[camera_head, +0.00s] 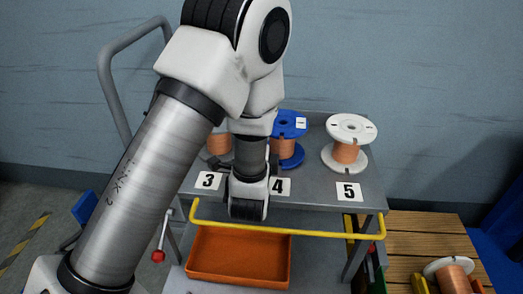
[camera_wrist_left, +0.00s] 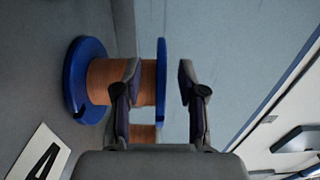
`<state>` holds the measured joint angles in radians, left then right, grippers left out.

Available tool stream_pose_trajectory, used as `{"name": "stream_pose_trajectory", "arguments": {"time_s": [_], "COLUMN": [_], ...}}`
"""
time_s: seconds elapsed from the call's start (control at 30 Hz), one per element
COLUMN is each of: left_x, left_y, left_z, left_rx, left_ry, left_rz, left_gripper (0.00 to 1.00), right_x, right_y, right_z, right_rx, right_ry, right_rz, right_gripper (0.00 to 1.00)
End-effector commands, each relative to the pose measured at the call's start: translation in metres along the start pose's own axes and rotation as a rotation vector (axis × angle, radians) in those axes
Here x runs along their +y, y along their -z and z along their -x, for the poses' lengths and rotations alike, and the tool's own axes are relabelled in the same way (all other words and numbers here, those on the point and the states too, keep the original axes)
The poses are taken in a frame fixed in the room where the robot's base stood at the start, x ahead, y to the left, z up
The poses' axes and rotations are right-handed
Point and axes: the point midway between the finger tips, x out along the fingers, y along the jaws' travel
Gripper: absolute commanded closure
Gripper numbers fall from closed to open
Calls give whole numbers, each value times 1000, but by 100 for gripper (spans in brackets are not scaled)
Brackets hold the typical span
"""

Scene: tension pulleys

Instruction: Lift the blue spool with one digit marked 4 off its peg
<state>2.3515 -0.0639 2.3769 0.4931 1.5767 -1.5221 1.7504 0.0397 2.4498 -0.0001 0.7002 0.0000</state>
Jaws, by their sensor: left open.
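The blue spool with copper winding (camera_head: 287,148) stands upright behind the card marked 4 (camera_head: 281,187) on the grey cart top, partly hidden by my left arm in the head view. A small white tag is on its top flange. In the left wrist view the blue spool (camera_wrist_left: 86,78) lies sideways in the picture. My left gripper (camera_wrist_left: 158,78) is open and empty; one finger overlaps the winding and the other is beyond the top flange, which shows between them. Contact cannot be told. The peg is hidden. My right gripper is not in view.
A white spool (camera_head: 350,143) stands behind card 5 (camera_head: 349,192); another copper winding (camera_head: 219,143) shows behind card 3 (camera_head: 208,181). A yellow rail (camera_head: 310,234) runs along the cart front above an orange tray (camera_head: 238,257). A white-flanged spool (camera_head: 452,276) is lower right.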

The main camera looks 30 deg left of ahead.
Motion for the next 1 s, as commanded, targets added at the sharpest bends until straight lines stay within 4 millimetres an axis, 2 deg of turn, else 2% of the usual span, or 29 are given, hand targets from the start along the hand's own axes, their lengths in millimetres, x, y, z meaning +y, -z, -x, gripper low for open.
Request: {"name": "stream_pose_trajectory", "arguments": {"time_s": [0.33, 0.47, 0.67, 0.7, 0.8, 1.0], "left_x": [1, 0, -1, 0, 0, -2], "left_y": [-1, 0, 0, 0, 0, 0], "left_z": [-60, -69, -70, -70, -69, -70], "left_rx": [-1, 0, 1, 1, 1, 1], "left_ry": [-1, -2, -3, -3, -4, -1], "left_rz": [6, 4, 3, 3, 3, 4], "left_gripper": [59, 59, 59, 66, 100, 100], "right_x": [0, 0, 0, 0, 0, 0], "right_y": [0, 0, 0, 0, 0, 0], "right_z": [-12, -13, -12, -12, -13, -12], "right_rx": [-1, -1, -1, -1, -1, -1], "right_ry": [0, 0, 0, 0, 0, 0], "right_rz": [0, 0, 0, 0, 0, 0], "right_gripper": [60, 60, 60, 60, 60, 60]}}
